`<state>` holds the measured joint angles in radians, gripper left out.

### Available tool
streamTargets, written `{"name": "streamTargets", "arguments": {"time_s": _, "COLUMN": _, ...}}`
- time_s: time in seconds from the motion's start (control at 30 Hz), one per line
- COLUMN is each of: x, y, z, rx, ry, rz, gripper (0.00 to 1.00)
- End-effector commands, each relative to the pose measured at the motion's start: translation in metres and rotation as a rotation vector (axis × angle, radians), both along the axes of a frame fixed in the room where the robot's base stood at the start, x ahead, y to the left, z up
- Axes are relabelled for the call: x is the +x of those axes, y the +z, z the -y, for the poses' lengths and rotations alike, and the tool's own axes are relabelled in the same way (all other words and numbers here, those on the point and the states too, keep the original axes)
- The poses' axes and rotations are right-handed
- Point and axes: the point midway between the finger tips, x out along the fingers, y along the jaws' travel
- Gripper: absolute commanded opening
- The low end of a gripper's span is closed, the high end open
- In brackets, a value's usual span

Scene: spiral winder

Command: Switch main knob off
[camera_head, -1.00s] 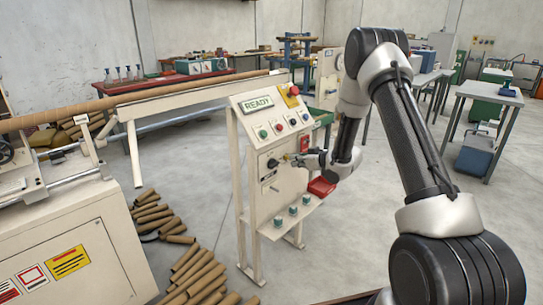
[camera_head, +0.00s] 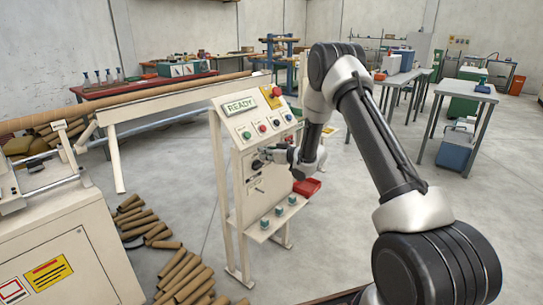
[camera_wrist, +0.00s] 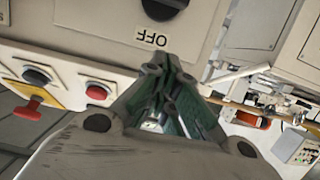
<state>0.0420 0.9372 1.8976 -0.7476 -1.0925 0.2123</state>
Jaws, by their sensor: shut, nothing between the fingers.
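The main knob (camera_wrist: 165,8) is black and round. It shows at the top edge of the wrist view, partly cut off, on a pale plate beside an upside-down OFF label (camera_wrist: 153,39). In the head view, the cream control panel (camera_head: 232,150) stands at centre with a lit READY display (camera_head: 240,106). My gripper (camera_head: 266,153) is at the panel's front, below the row of buttons. In the wrist view, the fingers of my gripper (camera_wrist: 165,62) come together at their tips, close to the OFF label and apart from the knob. They hold nothing.
Coloured buttons (camera_head: 262,127) and a red emergency button (camera_head: 275,91) sit above my gripper. A red bin (camera_head: 307,187) and a shelf with small teal-topped items (camera_head: 278,211) are below. Cardboard tubes (camera_head: 180,275) lie on the floor left.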

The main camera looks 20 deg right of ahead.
Motion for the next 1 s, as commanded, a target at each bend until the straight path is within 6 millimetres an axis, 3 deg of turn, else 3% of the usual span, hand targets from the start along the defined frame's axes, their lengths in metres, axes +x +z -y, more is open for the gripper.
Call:
{"name": "streamTargets", "arguments": {"time_s": 0.17, "x": 0.029, "y": -0.010, "z": -0.022, "rx": 0.000, "ry": 0.001, "rz": 0.000, "gripper": 0.00}}
{"name": "streamTargets", "arguments": {"time_s": 0.3, "x": 0.027, "y": -0.034, "z": -0.019, "rx": 0.002, "ry": -0.002, "rz": -0.004, "gripper": 0.00}}
{"name": "streamTargets", "arguments": {"time_s": 0.5, "x": 0.027, "y": -0.047, "z": -0.019, "rx": 0.001, "ry": -0.001, "rz": 0.000, "gripper": 0.00}}
{"name": "streamTargets", "arguments": {"time_s": 1.0, "x": 0.026, "y": -0.049, "z": -0.020, "rx": -0.017, "ry": -0.001, "rz": 0.011, "gripper": 0.00}}
